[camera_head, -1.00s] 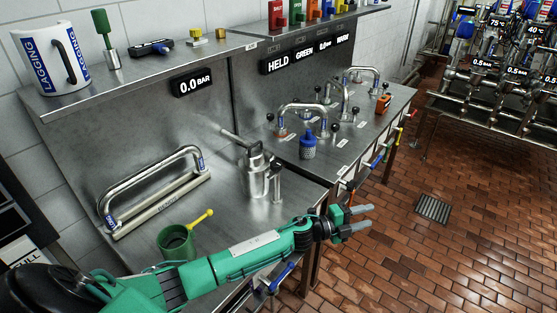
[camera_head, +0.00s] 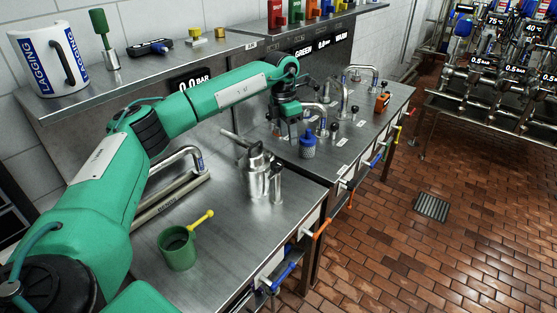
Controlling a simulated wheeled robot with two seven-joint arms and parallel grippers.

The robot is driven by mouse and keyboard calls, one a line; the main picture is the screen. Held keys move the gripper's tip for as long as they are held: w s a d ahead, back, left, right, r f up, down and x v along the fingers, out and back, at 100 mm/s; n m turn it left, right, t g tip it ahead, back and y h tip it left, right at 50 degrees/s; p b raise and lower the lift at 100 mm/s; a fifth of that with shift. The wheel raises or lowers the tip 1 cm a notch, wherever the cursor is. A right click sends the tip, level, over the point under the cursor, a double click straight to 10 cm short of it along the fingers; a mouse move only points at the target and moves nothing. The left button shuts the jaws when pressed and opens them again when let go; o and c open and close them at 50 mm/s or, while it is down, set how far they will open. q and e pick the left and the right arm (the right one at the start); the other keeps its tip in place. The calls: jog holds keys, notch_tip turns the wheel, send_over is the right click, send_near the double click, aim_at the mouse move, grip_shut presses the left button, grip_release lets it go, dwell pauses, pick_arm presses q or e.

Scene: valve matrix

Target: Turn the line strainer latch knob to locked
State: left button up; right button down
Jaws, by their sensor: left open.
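A steel fitting (camera_head: 258,176) stands upright on the steel bench, with a side branch slanting up to its left and a short post at its right. It looks like the line strainer, but I cannot read a label. I cannot make out its latch knob for certain. My left gripper (camera_head: 286,128) is open and points down above the bench, behind and slightly right of the fitting. It is apart from the fitting and near the curved pipes. My left arm crosses over the bench and hides part of the back panel. My right gripper is not in view.
A green cup (camera_head: 177,251) with a yellow handle stands in front on the bench. A long steel pipe handle (camera_head: 178,180) lies behind my arm. A blue knurled part (camera_head: 308,146) and curved pipes (camera_head: 347,97) stand right of my gripper.

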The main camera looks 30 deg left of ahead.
aim_at(277, 163)
pick_arm(q)
jog(key=a+r+y, duration=0.1)
jog(key=a+r, duration=0.1)
jog(key=a, duration=0.2)
jog(key=f+p, duration=0.1)
jog(key=f, duration=0.3)
jog(key=f+p, duration=0.2)
jog(key=f, duration=0.2)
jog(key=f+p, duration=0.1)
jog(key=f, duration=0.4)
jog(key=shift+s+d+f+p, duration=0.1)
jog(key=shift+s+d+p, duration=0.2)
jog(key=shift+p, duration=0.1)
jog(key=shift+f, duration=0.15)
jog(key=shift+c, duration=0.5)
jog(key=c, duration=0.6)
